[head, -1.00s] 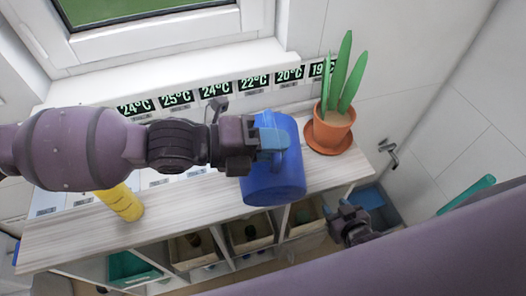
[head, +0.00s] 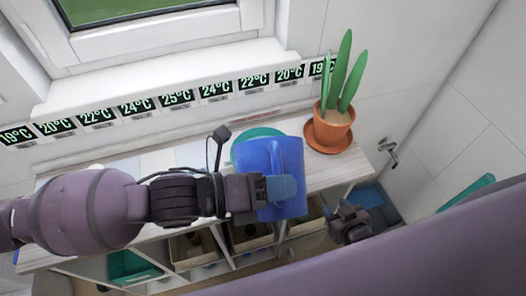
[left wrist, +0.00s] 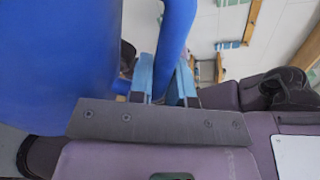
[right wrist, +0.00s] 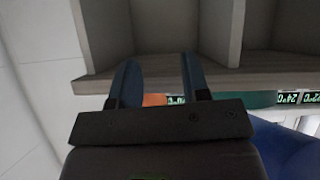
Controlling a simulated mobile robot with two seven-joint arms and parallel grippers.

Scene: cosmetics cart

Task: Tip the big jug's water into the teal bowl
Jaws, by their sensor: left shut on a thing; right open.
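The big blue jug (head: 272,160) is held by its handle in my left gripper (head: 284,188) in the head view. The jug also fills the left of the left wrist view (left wrist: 60,60), where the fingers (left wrist: 163,80) close around the handle. The teal bowl (head: 246,141) shows as a rim behind and to the left of the jug; the jug hides most of it. I cannot see any water in the jug. My right gripper (head: 349,216) is open and empty at the lower right, in front of the bench; its spread fingers show in the right wrist view (right wrist: 158,80).
A potted plant (head: 331,126) on a saucer stands right of the jug on the wooden bench top (head: 349,168). Below are cubbies with bins, including a teal one (head: 133,266). A row of temperature labels (head: 175,97) lines the wall. A tap (head: 389,152) is at the right.

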